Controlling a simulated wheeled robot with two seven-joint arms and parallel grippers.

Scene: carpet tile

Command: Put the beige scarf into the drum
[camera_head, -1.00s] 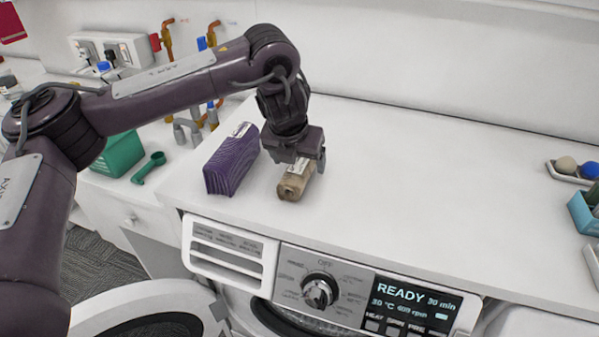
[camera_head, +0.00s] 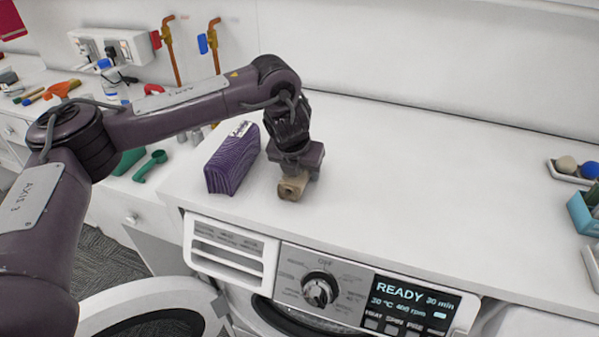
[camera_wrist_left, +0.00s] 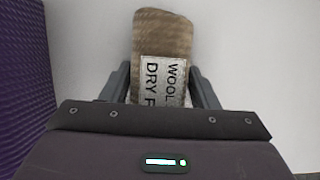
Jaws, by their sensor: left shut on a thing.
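The beige scarf (camera_head: 293,187) is a small rolled bundle on the white washer top. In the left wrist view the scarf (camera_wrist_left: 163,35) carries a white label with black print. My left gripper (camera_head: 295,178) points down over it and is shut on it, one finger on each side. The gripper hides most of the scarf in the head view. The washer's round door (camera_head: 150,300) stands open at the lower left. The drum opening (camera_head: 290,318) shows only as a dark strip below the control panel. My right gripper is not in view.
A purple folded cloth (camera_head: 232,164) stands just left of the scarf, and also shows in the left wrist view (camera_wrist_left: 22,80). A green scoop (camera_head: 150,165) lies further left. A small tray with balls (camera_head: 570,172) is at the far right. The middle of the top is clear.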

